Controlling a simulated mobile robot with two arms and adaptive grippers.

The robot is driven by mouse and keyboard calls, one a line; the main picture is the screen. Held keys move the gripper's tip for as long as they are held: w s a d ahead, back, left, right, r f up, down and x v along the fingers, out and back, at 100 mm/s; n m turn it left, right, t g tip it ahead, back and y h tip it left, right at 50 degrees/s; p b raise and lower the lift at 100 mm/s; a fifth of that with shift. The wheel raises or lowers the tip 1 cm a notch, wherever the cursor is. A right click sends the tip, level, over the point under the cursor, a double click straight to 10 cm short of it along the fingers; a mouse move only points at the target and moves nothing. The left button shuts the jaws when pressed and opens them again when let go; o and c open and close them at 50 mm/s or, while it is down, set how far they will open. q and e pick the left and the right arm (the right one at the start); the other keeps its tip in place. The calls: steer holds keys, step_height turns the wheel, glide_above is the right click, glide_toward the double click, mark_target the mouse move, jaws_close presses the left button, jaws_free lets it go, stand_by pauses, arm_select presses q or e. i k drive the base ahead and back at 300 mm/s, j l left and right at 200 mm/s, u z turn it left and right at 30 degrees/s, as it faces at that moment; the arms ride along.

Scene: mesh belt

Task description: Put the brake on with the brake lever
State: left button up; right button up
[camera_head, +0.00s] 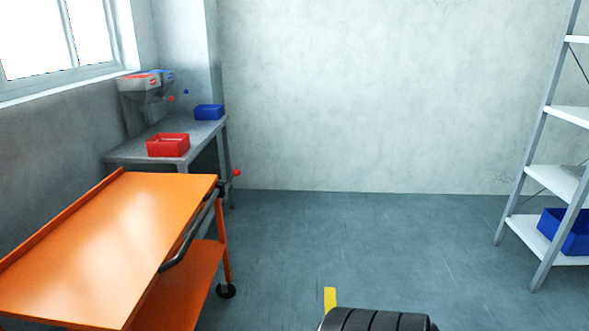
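An orange cart (110,235) with a flat top and a lower shelf stands at the left. A lever with a red ball knob (236,173) sticks out at the far right corner of the cart and seems to be the brake lever. Its shaft is thin and short, and its exact tilt is hard to tell. A dark push handle (178,260) runs along the cart's right side.
A grey bench (135,152) behind the cart holds a red bin (168,145), a blue bin (209,112) and dispensers (140,85). A shelf rack (550,170) with a blue crate (568,232) stands right. A yellow floor mark (330,299) lies low centre. The middle floor is clear.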

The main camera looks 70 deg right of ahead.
mark_target(237, 172)
steer(key=z, duration=1.8)
steer(key=i+l, duration=0.2)
steer(key=i, duration=0.25)
steer(key=i+l, duration=0.25)
steer(key=i, duration=0.25)
steer(key=i+l, duration=0.2)
steer(key=i, duration=0.25)
steer(key=i+l+u, duration=0.1)
steer(key=i, duration=0.4)
steer(key=i+l, duration=0.35)
steer(key=i, duration=0.1)
